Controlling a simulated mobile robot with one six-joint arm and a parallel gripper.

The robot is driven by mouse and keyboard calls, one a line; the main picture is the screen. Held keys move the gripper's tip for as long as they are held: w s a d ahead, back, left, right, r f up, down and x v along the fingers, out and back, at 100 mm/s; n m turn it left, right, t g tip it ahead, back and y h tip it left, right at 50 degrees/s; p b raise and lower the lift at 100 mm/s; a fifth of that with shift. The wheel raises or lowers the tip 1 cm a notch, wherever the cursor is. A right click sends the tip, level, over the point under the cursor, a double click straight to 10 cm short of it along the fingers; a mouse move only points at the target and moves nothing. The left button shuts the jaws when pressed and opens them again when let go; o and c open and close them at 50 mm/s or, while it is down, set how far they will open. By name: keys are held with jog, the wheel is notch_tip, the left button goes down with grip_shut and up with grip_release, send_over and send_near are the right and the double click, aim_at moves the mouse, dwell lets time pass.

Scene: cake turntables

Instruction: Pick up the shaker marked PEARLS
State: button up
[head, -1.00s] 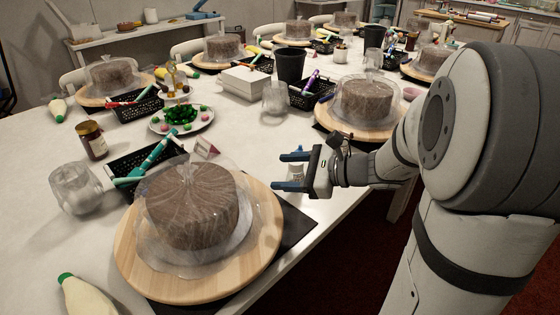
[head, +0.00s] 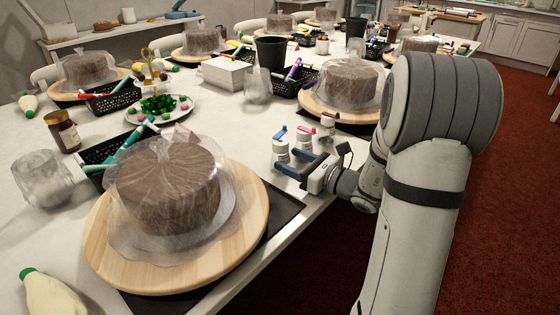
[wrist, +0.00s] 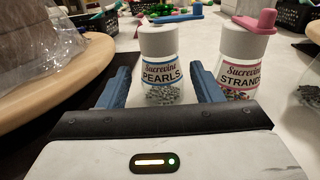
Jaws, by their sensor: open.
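The PEARLS shaker (wrist: 160,72) stands upright on the table, with a white cap, a blue tab and silvery beads inside. In the head view it appears as the blue-lidded shaker (head: 281,152). My gripper (wrist: 160,80) is open, with its blue fingers to the left and right of the shaker's lower part in the wrist view. In the head view my gripper (head: 290,161) is low over the table, its fingertips close to the shaker. I cannot tell whether they touch it or how far it is between them.
The pink-lidded STRANDS shaker (wrist: 240,60) stands close on the right; it also shows in the head view (head: 304,138). A third shaker (head: 327,126) is beyond it. A wrapped cake (head: 168,188) on a wooden turntable (head: 105,250) is to the left. The table edge is near.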

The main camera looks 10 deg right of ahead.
aim_at(275, 153)
jog(key=b+x, duration=0.1)
jog(key=x, duration=0.5)
jog(key=shift+c, duration=0.5)
jog(key=c, duration=0.8)
